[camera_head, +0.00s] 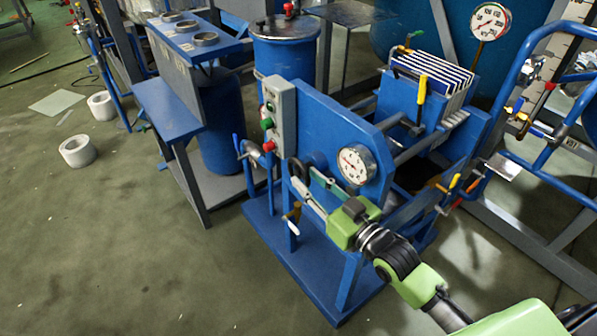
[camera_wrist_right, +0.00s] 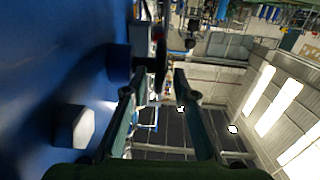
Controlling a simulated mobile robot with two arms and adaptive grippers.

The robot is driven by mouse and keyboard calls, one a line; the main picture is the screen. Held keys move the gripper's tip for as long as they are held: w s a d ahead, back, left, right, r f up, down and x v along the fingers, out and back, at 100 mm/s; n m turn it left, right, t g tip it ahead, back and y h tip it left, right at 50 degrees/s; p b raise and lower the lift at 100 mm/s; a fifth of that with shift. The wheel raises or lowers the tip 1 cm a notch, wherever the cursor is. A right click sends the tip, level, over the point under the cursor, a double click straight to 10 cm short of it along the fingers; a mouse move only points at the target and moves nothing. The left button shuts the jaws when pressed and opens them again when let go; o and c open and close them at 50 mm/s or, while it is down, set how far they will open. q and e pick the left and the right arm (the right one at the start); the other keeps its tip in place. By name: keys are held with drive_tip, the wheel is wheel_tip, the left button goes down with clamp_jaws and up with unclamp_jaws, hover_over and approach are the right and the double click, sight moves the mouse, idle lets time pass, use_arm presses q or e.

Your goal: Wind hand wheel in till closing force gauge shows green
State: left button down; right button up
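The hand wheel (camera_head: 294,172) is a dark wheel on the front of the blue press. The round closing force gauge (camera_head: 356,165) sits to its right; it has a white face, and its needle and colours are too small to read. My right gripper (camera_head: 303,178) is at the wheel with its fingers apart. In the right wrist view the wheel shows edge-on as a dark thin disc (camera_wrist_right: 161,58), just beyond and between the spread fingertips (camera_wrist_right: 155,82). I cannot tell whether a finger touches it. My left gripper is not in view.
A grey control box (camera_head: 280,115) with green and red buttons stands left of the gauge. Filter plates (camera_head: 435,75) sit behind. A blue-handled valve (camera_head: 240,148) is left of the wheel. Blue pipe railing (camera_head: 535,80) is at right. Floor at the left front is free.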

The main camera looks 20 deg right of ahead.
sight(298, 172)
drive_tip(key=shift+x, duration=2.25)
clamp_jaws()
